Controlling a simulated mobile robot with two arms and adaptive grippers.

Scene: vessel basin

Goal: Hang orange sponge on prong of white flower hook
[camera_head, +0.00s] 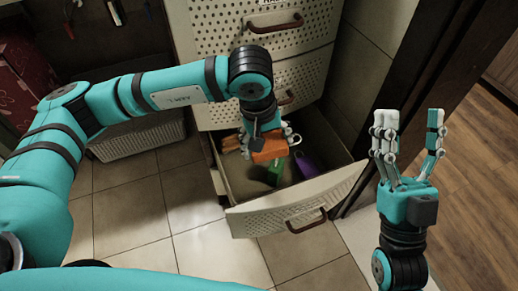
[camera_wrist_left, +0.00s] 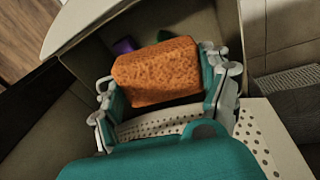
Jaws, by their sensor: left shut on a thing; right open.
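An orange sponge (camera_head: 268,149) shows in the head view at the open drawer. In the left wrist view the orange sponge (camera_wrist_left: 157,71) sits between the fingers of my left gripper (camera_wrist_left: 163,92). My left gripper (camera_head: 266,136) is shut on the sponge and holds it in or just above the open drawer. My right gripper (camera_head: 408,146) is open and empty, pointing up at the right of the head view. The white flower hook is not visible in either view.
The open drawer (camera_head: 316,214) of a perforated cabinet (camera_head: 215,33) holds a purple item (camera_head: 307,164) and a green item (camera_head: 275,174). A wicker basket (camera_head: 138,137) stands at the left. A dark wooden door frame (camera_head: 428,60) rises at the right. Tiled floor (camera_head: 130,212) lies in front.

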